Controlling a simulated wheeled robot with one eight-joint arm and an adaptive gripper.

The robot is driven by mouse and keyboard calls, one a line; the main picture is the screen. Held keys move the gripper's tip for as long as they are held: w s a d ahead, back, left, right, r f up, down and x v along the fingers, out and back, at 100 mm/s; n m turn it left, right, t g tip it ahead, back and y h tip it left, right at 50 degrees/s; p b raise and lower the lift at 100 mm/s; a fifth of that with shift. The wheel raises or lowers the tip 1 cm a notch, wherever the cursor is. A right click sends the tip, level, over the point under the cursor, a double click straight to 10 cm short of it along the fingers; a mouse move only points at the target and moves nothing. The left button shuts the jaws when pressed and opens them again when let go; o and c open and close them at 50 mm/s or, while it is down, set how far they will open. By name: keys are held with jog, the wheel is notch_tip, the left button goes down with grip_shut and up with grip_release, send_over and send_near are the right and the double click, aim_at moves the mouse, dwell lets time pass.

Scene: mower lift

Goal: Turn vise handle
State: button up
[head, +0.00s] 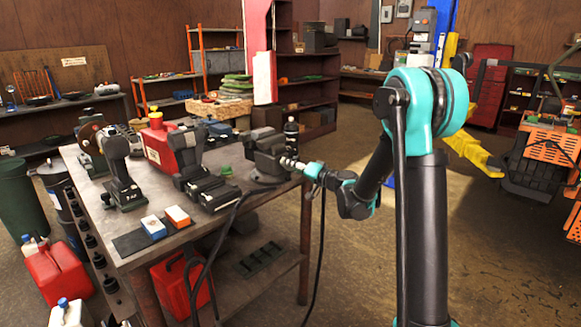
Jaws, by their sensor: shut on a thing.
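The dark vise (266,150) stands at the right end of the workbench (150,216). My gripper (290,162) is at the vise's right side, at the end of my teal and black arm, which reaches in from the right. It is shut at the place where the vise handle would be. The handle itself is too small and too covered by my gripper to make out, so I cannot tell its angle.
A red container (158,145), black tools and two small boxes, one blue and white (153,227), one orange (177,216), are on the bench. Red fuel cans (58,273) stand on the floor. An orange machine (552,150) is at the right. Open floor lies between.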

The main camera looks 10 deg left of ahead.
jog(key=o, duration=1.2)
jog(key=shift+c, duration=0.2)
jog(key=v, duration=1.2)
